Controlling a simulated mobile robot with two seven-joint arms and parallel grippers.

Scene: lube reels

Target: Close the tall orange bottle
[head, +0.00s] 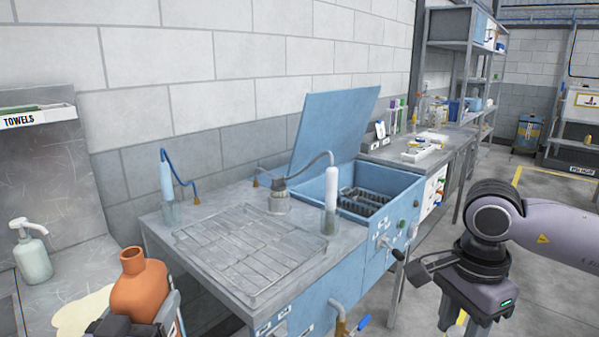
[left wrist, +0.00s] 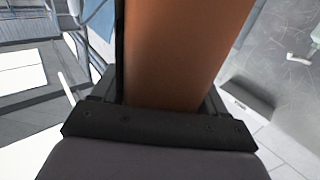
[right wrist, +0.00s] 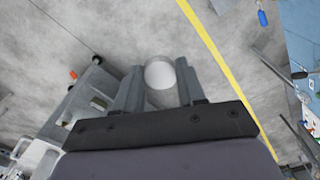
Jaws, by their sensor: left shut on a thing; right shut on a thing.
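The tall orange bottle (head: 140,288) is at the lower left of the head view, roughly upright, with its neck uncapped. My left gripper (head: 146,318) is shut around its body. In the left wrist view the orange body (left wrist: 180,50) fills the space between the fingers. My right gripper (right wrist: 160,85) is shut on a small round whitish piece, seen end-on, which looks like a cap (right wrist: 160,73). In the head view my right gripper (head: 420,268) is over the floor in front of the blue bench, far right of the bottle. The cap is not clear there.
A blue bench with a wire rack (head: 250,250) and an open lidded tank (head: 370,200) stands between my grippers. A pump bottle (head: 31,252) stands on the left counter, near a pale spill (head: 82,314). Open floor lies at the right.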

